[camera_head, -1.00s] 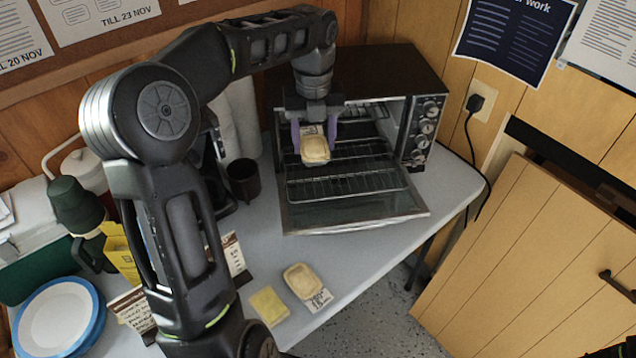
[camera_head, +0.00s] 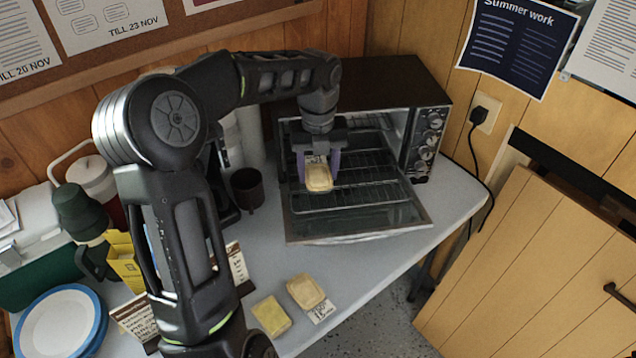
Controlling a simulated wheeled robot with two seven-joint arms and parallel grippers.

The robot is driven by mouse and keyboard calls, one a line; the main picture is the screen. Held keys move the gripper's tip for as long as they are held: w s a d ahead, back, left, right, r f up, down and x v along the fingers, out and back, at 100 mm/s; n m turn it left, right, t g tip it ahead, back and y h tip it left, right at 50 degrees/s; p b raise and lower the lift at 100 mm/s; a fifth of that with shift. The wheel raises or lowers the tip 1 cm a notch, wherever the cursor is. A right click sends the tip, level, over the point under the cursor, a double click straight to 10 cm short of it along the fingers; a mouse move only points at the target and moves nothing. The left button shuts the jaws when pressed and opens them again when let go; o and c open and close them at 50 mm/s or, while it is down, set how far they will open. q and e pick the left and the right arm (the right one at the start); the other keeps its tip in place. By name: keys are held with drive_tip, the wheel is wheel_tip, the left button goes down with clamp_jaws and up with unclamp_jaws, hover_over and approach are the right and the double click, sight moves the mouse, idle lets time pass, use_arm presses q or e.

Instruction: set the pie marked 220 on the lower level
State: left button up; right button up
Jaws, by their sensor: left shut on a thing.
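My left gripper (camera_head: 320,170) is shut on a small golden pie (camera_head: 318,179), with purple fingers on either side of it. A white label shows on the pie's far side; its marking is too small to read. The gripper holds the pie at the open front of the toaster oven (camera_head: 400,85), in front of its wire racks. The lower rack (camera_head: 350,195) reaches out above the dropped glass door (camera_head: 370,219). I cannot tell whether the pie touches a rack. A second pie (camera_head: 306,291) lies on the table with a label (camera_head: 322,311) beside it. My right gripper is out of view.
A dark cup (camera_head: 246,188) stands left of the oven. Blue-rimmed plates (camera_head: 58,320), a green flask (camera_head: 80,212) and small signs (camera_head: 135,318) are at the left. The table (camera_head: 375,265) is bare in front of the oven door.

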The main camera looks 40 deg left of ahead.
sight(318, 172)
use_arm(q)
drive_tip(key=shift+f, duration=2.25)
drive_tip(key=shift+f, duration=0.1)
drive_tip(key=o, duration=1.5)
drive_tip(key=shift+c, duration=0.2)
wheel_tip(318, 172, up, 12)
drive_tip(key=shift+r, duration=0.15)
